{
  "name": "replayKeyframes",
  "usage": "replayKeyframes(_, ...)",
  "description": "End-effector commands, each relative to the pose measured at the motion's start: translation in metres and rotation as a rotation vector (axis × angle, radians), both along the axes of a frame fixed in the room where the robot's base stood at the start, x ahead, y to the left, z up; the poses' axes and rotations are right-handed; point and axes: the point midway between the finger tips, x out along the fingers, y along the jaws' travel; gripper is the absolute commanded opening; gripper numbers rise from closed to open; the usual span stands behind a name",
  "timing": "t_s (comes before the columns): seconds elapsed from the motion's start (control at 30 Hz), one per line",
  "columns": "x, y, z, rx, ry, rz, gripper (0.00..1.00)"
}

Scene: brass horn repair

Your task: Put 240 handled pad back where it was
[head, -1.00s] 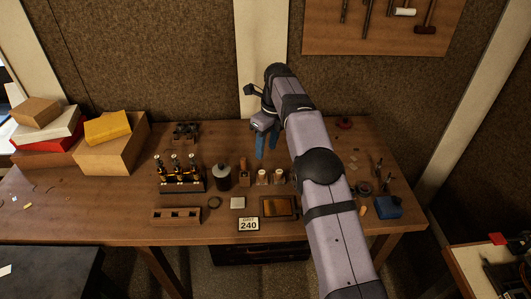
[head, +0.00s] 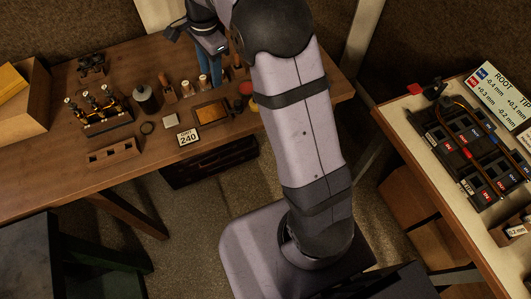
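The "240" card (head: 187,138) lies near the front edge of the wooden bench, just in front of a framed brown tray (head: 211,112). A small wooden handled piece (head: 168,92) stands behind it, left of two pale-topped spools (head: 186,89). Another wooden upright piece (head: 238,66) stands right of my gripper, partly hidden by my arm. I cannot read a grit mark on either, so I cannot tell which is the 240 pad. My gripper (head: 209,72) points down with blue fingers just behind the spools. No held object is discernible; the finger gap is unclear.
A second bench (head: 432,165) with black cases and a sign is at right.

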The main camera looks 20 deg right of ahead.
Motion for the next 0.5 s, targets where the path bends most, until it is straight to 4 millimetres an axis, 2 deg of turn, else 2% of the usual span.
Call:
replayKeyframes(0.03, -0.019, -0.006, -0.001, -0.011, 0.000, 0.092, 0.39)
replayKeyframes(0.17, -0.067, -0.018, -0.009, -0.039, 0.003, 0.359, 0.39)
replayKeyframes(0.4, -0.164, -0.036, -0.033, -0.074, 0.012, 0.843, 0.39)
replayKeyframes(0.5, -0.200, -0.041, -0.044, -0.083, 0.015, 1.012, 0.39)
